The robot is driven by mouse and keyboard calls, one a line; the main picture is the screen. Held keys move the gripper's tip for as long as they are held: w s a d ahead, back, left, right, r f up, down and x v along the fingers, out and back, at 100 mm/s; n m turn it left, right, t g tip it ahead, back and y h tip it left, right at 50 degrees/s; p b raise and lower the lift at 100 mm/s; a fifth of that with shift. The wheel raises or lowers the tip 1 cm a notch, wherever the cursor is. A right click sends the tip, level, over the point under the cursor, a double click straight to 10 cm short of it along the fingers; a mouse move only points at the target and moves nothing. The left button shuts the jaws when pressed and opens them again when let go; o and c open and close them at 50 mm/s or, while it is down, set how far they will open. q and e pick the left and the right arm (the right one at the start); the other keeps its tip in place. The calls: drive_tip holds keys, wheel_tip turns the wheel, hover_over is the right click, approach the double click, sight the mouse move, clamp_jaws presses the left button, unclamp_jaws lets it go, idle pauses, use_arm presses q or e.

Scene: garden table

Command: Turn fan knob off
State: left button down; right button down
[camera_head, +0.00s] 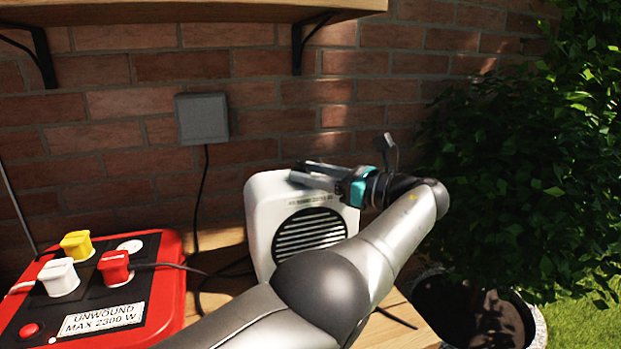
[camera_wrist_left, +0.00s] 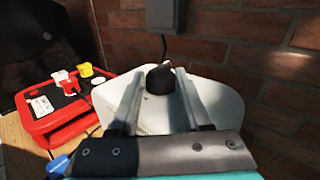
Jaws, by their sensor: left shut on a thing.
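The white fan heater (camera_head: 262,205) stands on the table against the brick wall, its dark round grille facing forward. Its top also shows in the left wrist view (camera_wrist_left: 215,105). The black fan knob (camera_wrist_left: 160,79) sits on top of the heater, between my left gripper's fingers in the left wrist view. My left gripper (camera_head: 298,176) reaches over the heater's top from the right, and its fingers (camera_wrist_left: 155,92) are shut on the knob. In the head view the knob is hidden behind the fingers. I cannot read the knob's setting. My right gripper is in neither view.
A red power box (camera_head: 155,277) with yellow, white and red plugs stands left of the heater. A grey wall box (camera_head: 202,118) has a black cable hanging down. A shelf (camera_head: 150,10) is above. A potted bush (camera_head: 500,310) stands at the right.

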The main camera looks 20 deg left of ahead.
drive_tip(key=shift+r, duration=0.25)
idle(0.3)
use_arm(q)
drive_tip(key=shift+c, duration=1.8)
unclamp_jaws()
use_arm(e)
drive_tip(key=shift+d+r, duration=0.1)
